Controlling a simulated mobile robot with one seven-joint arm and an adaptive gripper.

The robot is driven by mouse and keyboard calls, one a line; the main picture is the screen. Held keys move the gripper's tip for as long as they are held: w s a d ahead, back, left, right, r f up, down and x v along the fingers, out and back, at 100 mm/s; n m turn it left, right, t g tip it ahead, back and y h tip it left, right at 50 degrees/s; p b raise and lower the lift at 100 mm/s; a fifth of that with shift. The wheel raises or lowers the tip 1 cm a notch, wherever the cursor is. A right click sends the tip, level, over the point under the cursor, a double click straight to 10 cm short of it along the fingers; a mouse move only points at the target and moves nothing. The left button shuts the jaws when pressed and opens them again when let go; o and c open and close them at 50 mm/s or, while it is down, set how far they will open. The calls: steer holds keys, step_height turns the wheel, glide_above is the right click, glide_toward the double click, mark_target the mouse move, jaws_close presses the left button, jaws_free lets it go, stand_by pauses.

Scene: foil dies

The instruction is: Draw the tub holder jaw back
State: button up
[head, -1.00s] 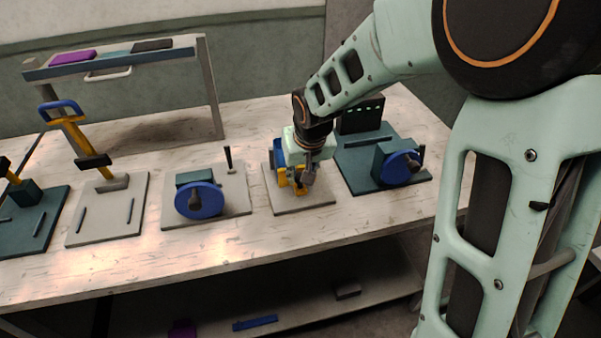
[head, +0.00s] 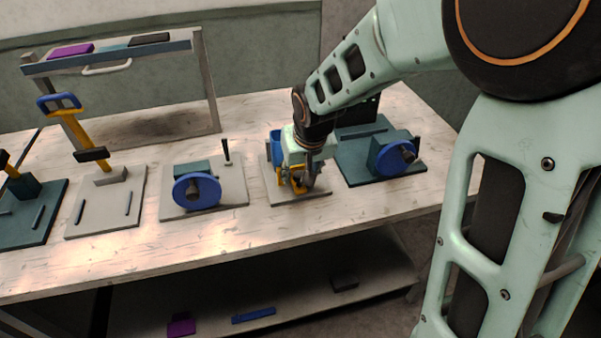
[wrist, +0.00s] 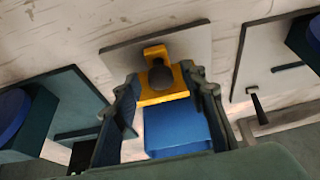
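The tub holder stands on a pale plate (head: 283,199) in the middle right of the bench. Its blue tub (head: 276,142) shows behind my gripper, and the tub also lies low in the wrist view (wrist: 177,130). The yellow jaw (wrist: 163,97) carries a dark round knob (wrist: 160,75). My gripper (wrist: 161,78) is over the holder, its two fingers spread on either side of the jaw and knob. Whether a finger touches them I cannot tell. In the head view my gripper (head: 303,182) hides much of the yellow jaw.
Fixtures with blue wheels stand on both sides, at left (head: 197,192) and right (head: 395,158). A small dark upright lever (head: 226,152) is on the left plate. Yellow levers (head: 78,135) stand farther left. A raised shelf (head: 110,55) is at the back.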

steer(key=v, duration=0.7)
steer(key=shift+r, duration=0.15)
